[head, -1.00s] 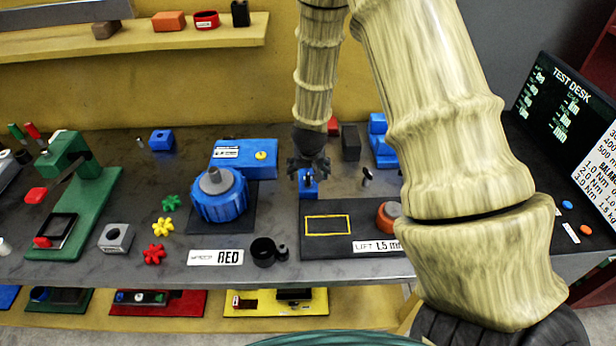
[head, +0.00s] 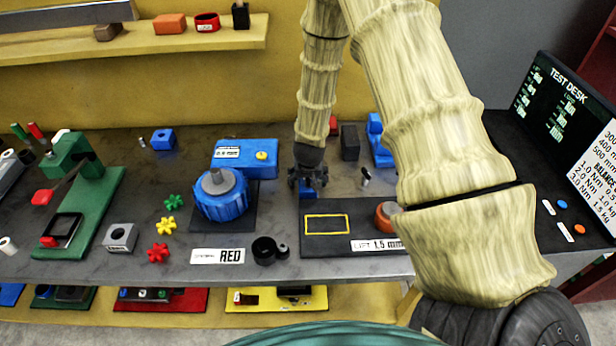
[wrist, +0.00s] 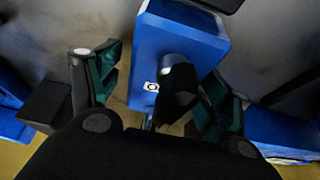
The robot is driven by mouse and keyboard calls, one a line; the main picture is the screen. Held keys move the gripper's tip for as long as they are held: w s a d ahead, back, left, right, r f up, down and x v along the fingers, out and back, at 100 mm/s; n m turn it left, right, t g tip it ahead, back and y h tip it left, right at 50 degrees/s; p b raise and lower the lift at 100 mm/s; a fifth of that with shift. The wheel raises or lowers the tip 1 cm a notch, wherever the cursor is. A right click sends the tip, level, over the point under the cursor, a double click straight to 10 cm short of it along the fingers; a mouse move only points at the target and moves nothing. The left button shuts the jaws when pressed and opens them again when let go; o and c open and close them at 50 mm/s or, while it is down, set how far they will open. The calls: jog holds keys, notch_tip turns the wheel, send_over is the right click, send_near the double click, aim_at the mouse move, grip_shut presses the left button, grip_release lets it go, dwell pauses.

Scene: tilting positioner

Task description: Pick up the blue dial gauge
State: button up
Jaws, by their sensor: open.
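The blue dial gauge (head: 308,194) is a small blue block at the back left of the dark lift plate, mostly covered by my gripper in the head view. In the wrist view one finger of my gripper (wrist: 155,88) is on each side of the blue body, with gaps showing. I cannot tell how deep the fingertips reach.
The lift plate (head: 345,243) has a yellow outline and an orange round part. A blue round fixture (head: 220,207) stands left. A black block (head: 349,142) and a blue stepped part (head: 378,140) stand behind right. A small upright pin (head: 365,177) is close on the right.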

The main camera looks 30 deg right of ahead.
jog(key=c, duration=1.7)
grip_shut()
jog(key=shift+w+r, duration=0.1)
jog(key=shift+r, duration=0.05)
